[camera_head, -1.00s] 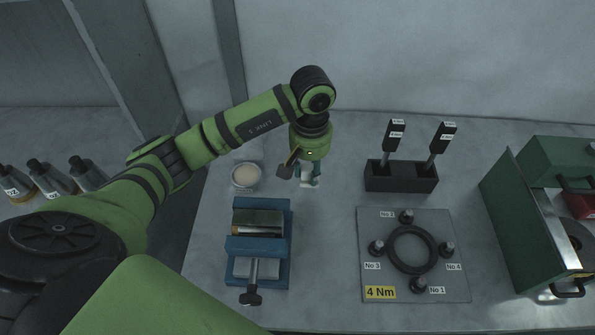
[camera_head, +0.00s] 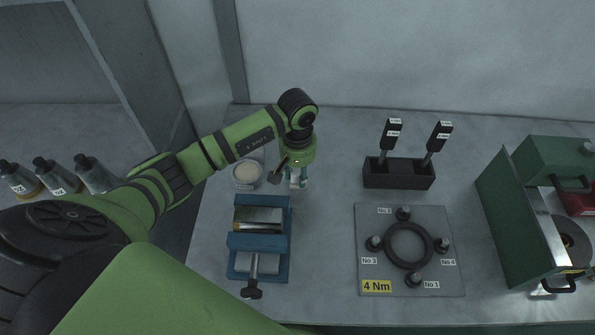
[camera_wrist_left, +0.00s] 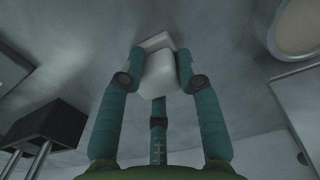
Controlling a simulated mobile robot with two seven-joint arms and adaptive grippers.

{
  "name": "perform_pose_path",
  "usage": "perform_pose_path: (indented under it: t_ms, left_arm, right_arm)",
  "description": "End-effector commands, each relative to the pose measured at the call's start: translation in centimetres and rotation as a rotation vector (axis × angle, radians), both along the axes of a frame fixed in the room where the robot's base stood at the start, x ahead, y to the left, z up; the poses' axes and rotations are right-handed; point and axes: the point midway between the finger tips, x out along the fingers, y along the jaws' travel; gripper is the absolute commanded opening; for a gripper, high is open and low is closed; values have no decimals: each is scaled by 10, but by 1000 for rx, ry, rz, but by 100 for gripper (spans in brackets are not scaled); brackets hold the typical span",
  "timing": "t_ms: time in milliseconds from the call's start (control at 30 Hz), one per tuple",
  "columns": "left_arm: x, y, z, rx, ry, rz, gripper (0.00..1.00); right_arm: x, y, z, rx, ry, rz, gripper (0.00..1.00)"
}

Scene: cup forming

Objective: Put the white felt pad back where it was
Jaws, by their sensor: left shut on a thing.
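My left gripper (camera_head: 298,184) is low over the bench, to the right of a round dish. In the left wrist view its teal fingers (camera_wrist_left: 158,82) are shut on a small white block-like piece, the white felt pad (camera_wrist_left: 159,72). Another pale white face shows just beyond the pad's top edge; I cannot tell whether it is part of the pad or a separate thing. In the head view the pad is mostly hidden by the fingers. Whether it touches the bench is unclear. My right gripper is not in view.
The round dish (camera_head: 247,174) with pale contents is close left of the gripper. A blue vise (camera_head: 284,262) stands in front. A black screwdriver holder (camera_head: 399,180), a grey plate (camera_head: 440,284) with a ring and a green machine (camera_head: 512,222) are to the right. Several bottles (camera_head: 57,178) stand far left.

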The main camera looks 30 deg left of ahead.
Motion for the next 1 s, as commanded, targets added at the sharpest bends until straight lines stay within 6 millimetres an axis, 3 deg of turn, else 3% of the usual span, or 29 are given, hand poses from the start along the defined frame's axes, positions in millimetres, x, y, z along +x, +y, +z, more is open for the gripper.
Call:
perform_pose_path:
  t_ms: [33, 67, 100, 567, 1000]
  left_arm:
    - [0, 0, -3, 0, -1, 0, 4]
    - [0, 0, -1, 0, -1, 0, 46]
    - [0, 0, -1, -1, 0, 0, 58]
    - [1, 0, 7, 0, -3, 0, 58]
    - [1, 0, 94, 0, -7, 0, 58]
  right_arm:
    - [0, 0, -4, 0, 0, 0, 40]
    - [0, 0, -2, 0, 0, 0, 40]
    - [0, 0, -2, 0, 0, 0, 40]
    - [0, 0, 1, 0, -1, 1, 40]
    - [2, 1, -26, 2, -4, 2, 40]
